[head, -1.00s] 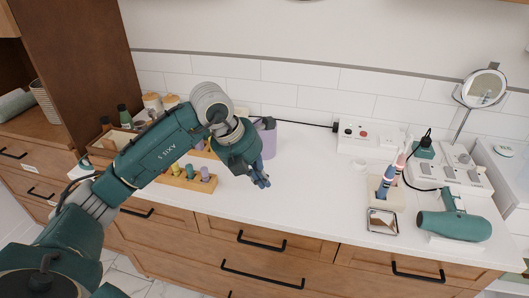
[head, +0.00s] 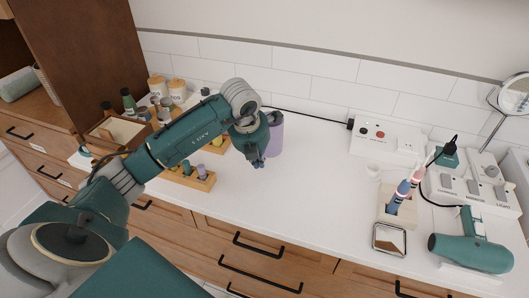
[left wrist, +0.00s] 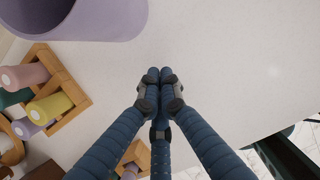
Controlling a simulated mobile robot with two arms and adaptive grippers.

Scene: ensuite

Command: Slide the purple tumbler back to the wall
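The purple tumbler (head: 275,136) stands upright on the white counter, towards the wall, partly hidden behind my left gripper in the head view. It also shows large at the top left of the left wrist view (left wrist: 95,22). My left gripper (head: 259,163) is in front of the tumbler, pointing down. In the left wrist view its blue fingers (left wrist: 160,78) are brought together at the tips with nothing between them. My right gripper is in neither view now.
Wooden racks with coloured rolls (head: 195,178) stand left of the tumbler. A white switch box (head: 384,139), toothbrush holder (head: 397,205), small mirror (head: 389,239) and green hair dryer (head: 472,244) are to the right. The counter's middle (head: 310,190) is clear.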

